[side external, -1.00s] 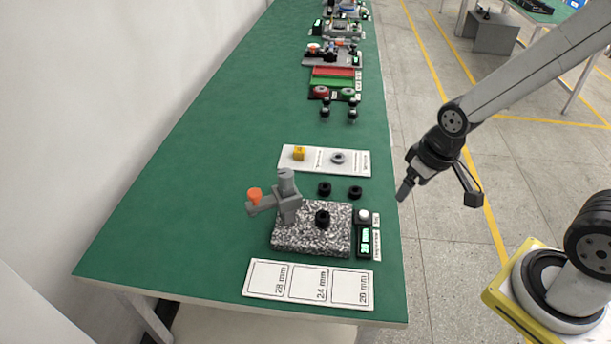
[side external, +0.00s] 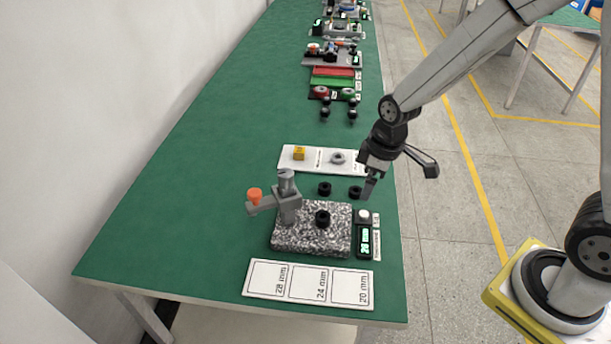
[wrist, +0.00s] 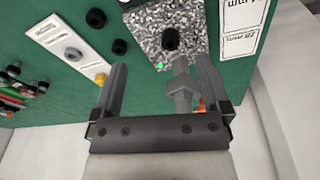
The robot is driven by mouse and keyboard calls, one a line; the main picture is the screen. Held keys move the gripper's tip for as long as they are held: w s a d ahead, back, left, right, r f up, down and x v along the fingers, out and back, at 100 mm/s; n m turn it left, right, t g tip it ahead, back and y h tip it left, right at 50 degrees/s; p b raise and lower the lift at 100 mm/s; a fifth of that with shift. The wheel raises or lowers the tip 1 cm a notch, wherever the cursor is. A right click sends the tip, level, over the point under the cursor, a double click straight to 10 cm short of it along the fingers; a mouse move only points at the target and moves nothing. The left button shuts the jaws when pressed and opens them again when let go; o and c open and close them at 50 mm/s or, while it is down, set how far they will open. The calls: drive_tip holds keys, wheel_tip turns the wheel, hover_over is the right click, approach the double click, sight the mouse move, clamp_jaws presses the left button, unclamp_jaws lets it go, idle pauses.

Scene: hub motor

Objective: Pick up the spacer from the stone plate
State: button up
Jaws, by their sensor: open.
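The black spacer (side external: 323,218) sits on the speckled stone plate (side external: 290,243), right of the grey gauge stand (side external: 288,199) with its orange knob. In the wrist view the spacer (wrist: 171,39) is near the top, on the stone plate (wrist: 150,18), ahead of the fingers. My gripper (side external: 368,194) is above the table's right edge, right of and apart from the spacer. In the wrist view my gripper (wrist: 162,82) has its two fingers wide apart with nothing held between them. The grey stand (wrist: 182,85) shows between the fingers in that view.
Two more black spacers (side external: 324,188) (side external: 355,192) lie on the green table behind the plate. A small display box (side external: 363,240) stands right of the plate. A white card marked 28, 24 and 20 mm (side external: 308,284) lies in front. A white tray (side external: 318,169) lies behind.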

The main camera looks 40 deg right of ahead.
sight(323, 215)
drive_tip(key=w+a+f+n, duration=0.1)
drive_tip(key=w+f+n, duration=0.1)
drive_tip(key=w+a+f+n, duration=0.2)
drive_tip(key=w+n, duration=0.1)
drive_tip(key=w+a+f+n+g, duration=0.1)
drive_tip(key=w+f+n, duration=0.1)
drive_tip(key=shift+w+a+f+y, duration=0.15)
drive_tip(key=shift+a+f+y, duration=0.15)
drive_tip(key=shift+a, duration=0.05)
drive_tip(key=shift+a+f, duration=0.1)
drive_tip(key=shift+f, duration=1.2)
drive_tip(key=shift+w+a+f, duration=0.1)
drive_tip(key=shift+a+f, duration=0.05)
drive_tip(key=shift+f, duration=1.15)
drive_tip(key=shift+w+a+f, duration=0.1)
drive_tip(key=shift+a+f, duration=0.05)
drive_tip(key=shift+f, duration=1.1)
clamp_jaws()
drive_tip(key=shift+r, duration=0.15)
